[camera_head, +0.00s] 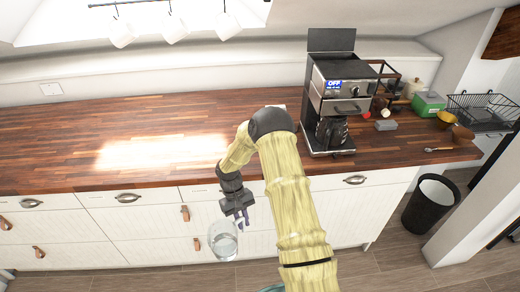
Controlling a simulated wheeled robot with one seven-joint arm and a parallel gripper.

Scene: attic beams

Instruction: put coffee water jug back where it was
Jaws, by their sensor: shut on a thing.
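A clear glass jug (223,240) hangs in front of the white drawers, below the counter's front edge. My gripper (240,216) is shut on it near its upper right side. The exact contact is too small to make out. The jug looks partly filled or tinted near its base. A black and steel coffee machine (338,95) stands on the wooden counter, right of my arm, with its top lid raised and a display reading "OFF". A dark carafe (332,131) sits in its lower bay.
The wooden counter (60,150) is clear on the left. Right of the machine are a grey block (386,125), a green box (429,104), a yellow bowl (446,119) and a wire rack (485,108). A black bin (430,205) stands on the floor. White mugs (174,30) hang above.

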